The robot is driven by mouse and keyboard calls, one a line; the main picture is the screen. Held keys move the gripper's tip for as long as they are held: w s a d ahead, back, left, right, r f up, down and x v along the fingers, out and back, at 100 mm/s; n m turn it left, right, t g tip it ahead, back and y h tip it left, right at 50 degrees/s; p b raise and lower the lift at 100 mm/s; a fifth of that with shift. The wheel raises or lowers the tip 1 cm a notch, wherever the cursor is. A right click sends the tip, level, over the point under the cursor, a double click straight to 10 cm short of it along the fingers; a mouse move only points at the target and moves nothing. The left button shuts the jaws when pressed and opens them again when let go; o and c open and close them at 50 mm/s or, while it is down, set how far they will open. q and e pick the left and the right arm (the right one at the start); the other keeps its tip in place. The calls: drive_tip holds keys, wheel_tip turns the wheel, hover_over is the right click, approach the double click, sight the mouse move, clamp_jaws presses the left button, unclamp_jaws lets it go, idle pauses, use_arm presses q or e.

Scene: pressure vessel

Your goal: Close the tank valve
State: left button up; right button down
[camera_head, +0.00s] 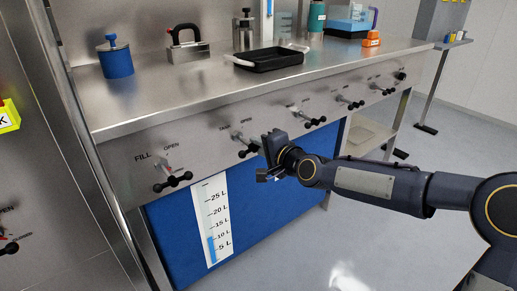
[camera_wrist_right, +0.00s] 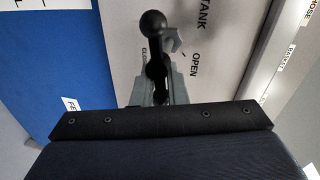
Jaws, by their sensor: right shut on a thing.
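The tank valve (camera_head: 242,151) is on the steel front panel, right of the FILL valve, with a black ball-ended handle. In the right wrist view its black handle (camera_wrist_right: 154,28) stands beside the labels TANK, OPEN and CLOSE. My right gripper (camera_head: 263,152) is at this valve, and its grey fingers (camera_wrist_right: 158,78) are shut on the handle. The handle's ball end sticks out past the fingers. A grey pointer tab (camera_wrist_right: 173,40) shows beside the handle, on the OPEN side. The valve's base is partly hidden by the fingers. My left gripper is in neither view.
The FILL valve (camera_head: 173,181) is to the left, and several similar valves run along the panel to the right. A blue tank front with a level scale (camera_head: 213,220) is below. A black tray (camera_head: 268,60) sits on the countertop. The floor in front is clear.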

drive_tip(key=shift+w+d+m, duration=0.35)
drive_tip(key=shift+d+m, duration=0.15)
drive_tip(key=shift+m, duration=0.2)
drive_tip(key=c, duration=1.5)
unclamp_jaws()
drive_tip(key=shift+f, duration=0.1)
drive_tip(key=shift+c, duration=0.2)
drive_tip(key=shift+a, duration=0.1)
drive_tip(key=shift+s, duration=0.2)
drive_tip(key=v, duration=0.7)
drive_tip(key=shift+s+d+p, duration=0.15)
drive_tip(key=shift+d+p, duration=0.1)
drive_tip(key=shift+p, duration=0.1)
